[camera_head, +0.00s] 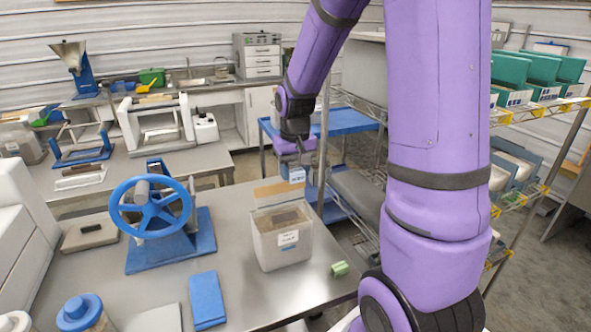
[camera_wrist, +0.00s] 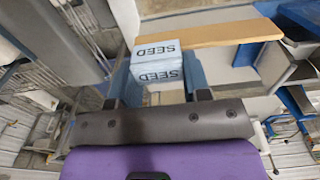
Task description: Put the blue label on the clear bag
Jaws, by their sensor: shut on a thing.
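My gripper (camera_wrist: 157,82) is shut on a pale blue block (camera_wrist: 158,68) with SEED printed on two faces. In the head view my gripper (camera_head: 295,160) holds the block (camera_head: 297,175) above the back right of the metal table, just above and behind a translucent, open-topped container (camera_head: 268,250). The container has brown contents, a white printed label (camera_head: 288,238) and a tan flap or board (camera_head: 280,190) standing at its back. A flat blue piece (camera_head: 207,300) lies on the table. I cannot make out a separate clear bag or a loose blue label for sure.
A blue handwheel device (camera_head: 152,215) stands left of the container. A small green piece (camera_head: 340,268) lies at its right. A blue-lidded jar (camera_head: 82,312) is front left. A wire shelf with green bins (camera_head: 510,72) stands right.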

